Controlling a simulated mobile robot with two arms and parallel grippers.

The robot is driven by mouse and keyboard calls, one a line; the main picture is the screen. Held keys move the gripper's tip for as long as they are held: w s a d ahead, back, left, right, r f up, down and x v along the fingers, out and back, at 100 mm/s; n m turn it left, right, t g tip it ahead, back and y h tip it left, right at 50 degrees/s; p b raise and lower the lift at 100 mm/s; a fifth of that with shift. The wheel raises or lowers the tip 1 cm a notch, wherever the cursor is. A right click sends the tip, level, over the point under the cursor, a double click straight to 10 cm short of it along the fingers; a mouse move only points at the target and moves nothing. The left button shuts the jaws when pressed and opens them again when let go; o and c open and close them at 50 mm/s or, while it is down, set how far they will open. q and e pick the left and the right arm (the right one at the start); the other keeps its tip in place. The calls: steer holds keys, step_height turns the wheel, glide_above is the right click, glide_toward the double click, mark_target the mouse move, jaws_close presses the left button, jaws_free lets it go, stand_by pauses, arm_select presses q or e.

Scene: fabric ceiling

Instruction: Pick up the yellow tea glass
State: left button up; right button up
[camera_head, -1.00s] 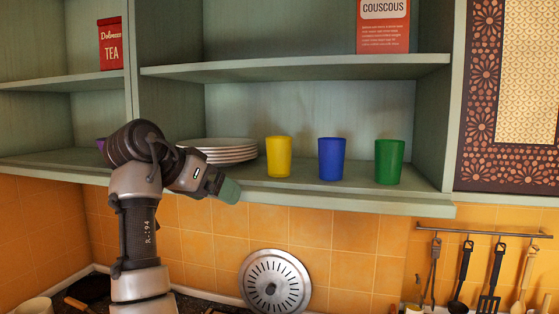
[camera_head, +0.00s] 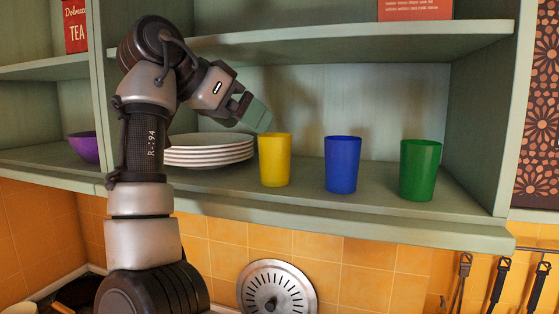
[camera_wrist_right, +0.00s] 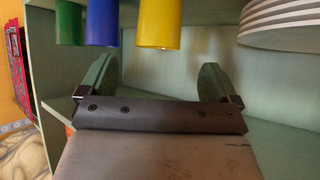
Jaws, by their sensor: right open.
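The yellow tea glass (camera_head: 275,162) stands upright on the lower shelf, left of a blue glass (camera_head: 342,165) and a green glass (camera_head: 420,172). My right gripper (camera_head: 256,116) is open and empty, just above and left of the yellow glass's rim in the head view. The right wrist view, which is upside down, shows the yellow glass (camera_wrist_right: 160,25) at the top, roughly between the two green fingers but not held. My left gripper is not in view.
A stack of white plates (camera_head: 208,152) sits left of the yellow glass, below my gripper. An upper shelf (camera_head: 330,46) runs above the glasses. A purple bowl (camera_head: 84,147) is in the left compartment. Utensils (camera_head: 500,285) hang at lower right.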

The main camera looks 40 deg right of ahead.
mark_target(275, 141)
steer(key=p+x, duration=0.3)
steer(key=x, duration=0.4)
steer(key=shift+s+d+f+p, duration=0.15)
steer(key=shift+d+p, duration=0.2)
steer(key=shift+d+f, duration=0.1)
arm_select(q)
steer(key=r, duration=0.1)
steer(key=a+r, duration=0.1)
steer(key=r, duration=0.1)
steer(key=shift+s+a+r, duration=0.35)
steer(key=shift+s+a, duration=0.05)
arm_select(e)
steer(key=shift+s, duration=0.1)
steer(key=c, duration=1)
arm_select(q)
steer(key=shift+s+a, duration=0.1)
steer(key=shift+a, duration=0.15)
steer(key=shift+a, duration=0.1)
